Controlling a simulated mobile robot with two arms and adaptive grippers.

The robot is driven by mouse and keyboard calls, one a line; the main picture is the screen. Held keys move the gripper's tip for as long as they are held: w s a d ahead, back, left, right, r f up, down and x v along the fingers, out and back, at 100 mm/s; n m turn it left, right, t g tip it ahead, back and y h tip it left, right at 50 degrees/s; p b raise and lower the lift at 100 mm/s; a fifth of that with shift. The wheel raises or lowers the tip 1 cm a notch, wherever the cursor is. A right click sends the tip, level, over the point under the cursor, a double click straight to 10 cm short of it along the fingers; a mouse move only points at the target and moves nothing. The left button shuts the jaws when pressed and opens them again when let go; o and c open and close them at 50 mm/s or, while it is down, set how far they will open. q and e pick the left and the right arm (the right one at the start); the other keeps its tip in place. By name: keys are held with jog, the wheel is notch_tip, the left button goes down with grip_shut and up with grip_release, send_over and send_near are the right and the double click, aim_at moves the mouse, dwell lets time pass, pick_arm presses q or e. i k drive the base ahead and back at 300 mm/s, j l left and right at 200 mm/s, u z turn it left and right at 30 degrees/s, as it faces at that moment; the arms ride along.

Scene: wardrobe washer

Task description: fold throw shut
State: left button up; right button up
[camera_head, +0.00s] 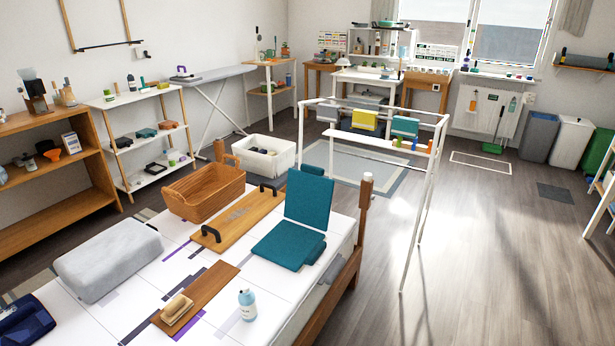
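A teal throw (287,247) rests at the far right part of the white-topped bed or table. One panel lies flat and another stands up steeply from its back edge, so it is partly open, like a hinge. A small teal edge shows above the upright panel and another at the right of the flat one. The underside and back of the throw are hidden. Neither of my grippers is in view.
Beside the throw lies a wooden board (238,217) with black handles. A wicker basket (204,191), a grey cushion (108,259), a brush (177,309) on a small board and a bottle (248,305) share the surface. A white drying rack (405,240) stands behind right. The right floor is mostly clear.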

aim_at(309, 200)
jog(key=i, duration=0.2)
jog(key=i+l+u, duration=0.1)
jog(key=u, duration=0.3)
jog(key=i+l+u, duration=0.1)
jog(key=u, duration=0.3)
jog(key=i+l+u, duration=0.1)
jog(key=u, duration=0.3)
jog(key=i+l+u, duration=0.3)
jog(key=l, duration=0.55)
jog(key=i+l+u, duration=0.1)
jog(key=l+u, duration=0.2)
jog(key=l, duration=0.55)
jog(key=l+u, duration=0.3)
jog(key=l, duration=0.6)
